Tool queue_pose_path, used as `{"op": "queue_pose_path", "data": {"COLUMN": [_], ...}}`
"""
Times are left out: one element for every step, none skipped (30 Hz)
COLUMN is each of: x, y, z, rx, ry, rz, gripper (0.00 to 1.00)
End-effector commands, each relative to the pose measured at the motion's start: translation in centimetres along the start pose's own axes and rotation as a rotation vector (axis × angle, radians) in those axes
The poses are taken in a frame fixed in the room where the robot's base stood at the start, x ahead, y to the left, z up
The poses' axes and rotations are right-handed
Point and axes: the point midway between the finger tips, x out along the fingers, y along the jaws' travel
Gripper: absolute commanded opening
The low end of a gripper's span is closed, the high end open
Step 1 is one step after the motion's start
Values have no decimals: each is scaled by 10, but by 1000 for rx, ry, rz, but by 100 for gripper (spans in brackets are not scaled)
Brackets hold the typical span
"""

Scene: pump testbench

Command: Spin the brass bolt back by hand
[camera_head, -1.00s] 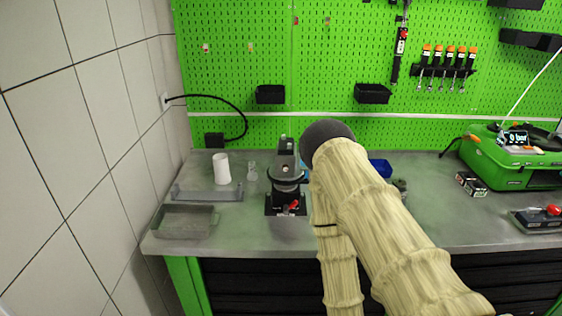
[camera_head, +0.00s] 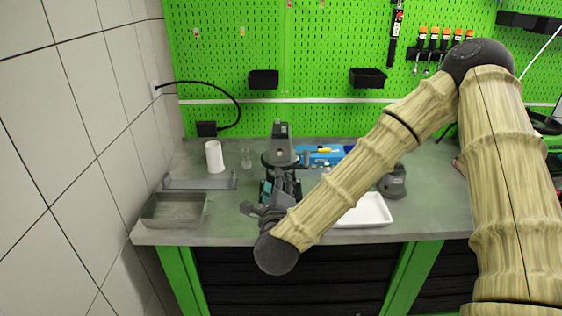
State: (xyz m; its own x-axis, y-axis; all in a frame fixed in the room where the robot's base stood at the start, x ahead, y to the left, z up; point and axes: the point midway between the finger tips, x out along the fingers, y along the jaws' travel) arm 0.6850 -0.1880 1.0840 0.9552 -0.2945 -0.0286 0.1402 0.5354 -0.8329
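The dark grey pump test stand (camera_head: 280,154) is upright on the grey bench, left of the middle in the head view. My arm reaches in from the right and bends down to the front of this stand. My gripper (camera_head: 264,208) is at the stand's lower front, small and dark against it. Its fingers blend with the stand, so I cannot tell whether they are open or touching anything. The brass bolt cannot be made out. My gripper and wrist cover the stand's lower front.
A grey metal tray (camera_head: 174,211) lies at the bench's left front, with a white cup (camera_head: 214,157) behind it. A blue bin (camera_head: 318,155) stands behind.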

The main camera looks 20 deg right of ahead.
Motion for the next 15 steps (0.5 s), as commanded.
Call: {"op": "queue_pose_path", "data": {"x": [2, 3, 4, 6, 8, 11, 14, 18, 23, 28, 32, 39, 44, 49, 56], "y": [-8, -12, -15, -16, -17, -18, -18, -18, -19, -19, -19, -19, -19, -19, -20], "z": [2, 3, 4, 5, 5, 5, 6, 6, 6, 6, 6, 6, 6, 6, 6], "rx": [30, 43, 54, 59, 61, 61, 60, 60, 59, 59, 58, 57, 57, 57, 57], "ry": [4, 6, 7, 7, 7, 7, 7, 7, 7, 7, 7, 8, 8, 8, 7], "rz": [-21, -30, -39, -42, -44, -44, -43, -43, -43, -43, -42, -42, -42, -41, -42], "gripper": [38, 38, 38, 38, 38, 38, 38, 38, 38, 38, 38, 38, 38, 38, 38]}}
